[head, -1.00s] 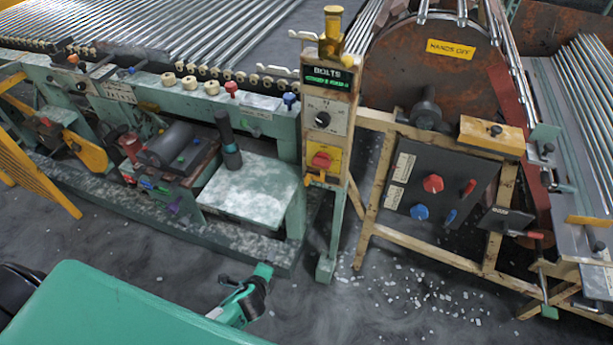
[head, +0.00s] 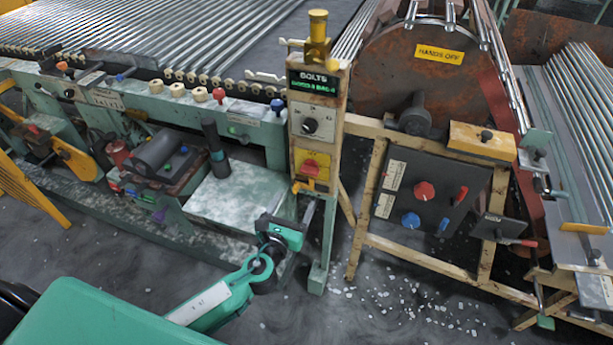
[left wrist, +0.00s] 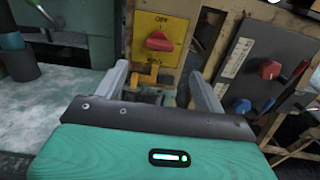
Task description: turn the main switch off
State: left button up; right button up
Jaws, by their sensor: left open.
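The main switch is a red rotary handle (head: 311,168) on a yellow plate on the front of the control post. In the left wrist view the handle (left wrist: 160,41) lies roughly crosswise, with OFF marked above it and a second label, hard to read, below. An orange-yellow hasp-like piece (left wrist: 146,76) sits just below the plate. My left gripper (head: 285,213) is open and empty, below the switch and apart from it. In the left wrist view its spread fingers (left wrist: 161,80) point toward the post, with the handle beyond and between them. My right gripper is out of view.
A grey dial (head: 312,123) and a lit BOLTS display (head: 315,82) sit above the switch. A dark panel (head: 432,192) with red and blue knobs is to the right. A pale table (head: 230,205) is left of the post. The floor in front is open, with scattered chips.

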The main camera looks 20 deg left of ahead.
aim_at(308, 174)
pick_arm(q)
jog(key=w, duration=1)
jog(key=shift+w+d+p, duration=0.15)
jog(key=shift+w+p, duration=0.15)
jog(key=shift+p, duration=0.05)
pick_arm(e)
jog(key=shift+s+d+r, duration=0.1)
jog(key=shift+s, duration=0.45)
pick_arm(q)
jog(key=shift+c, duration=0.4)
jog(key=c, duration=0.9)
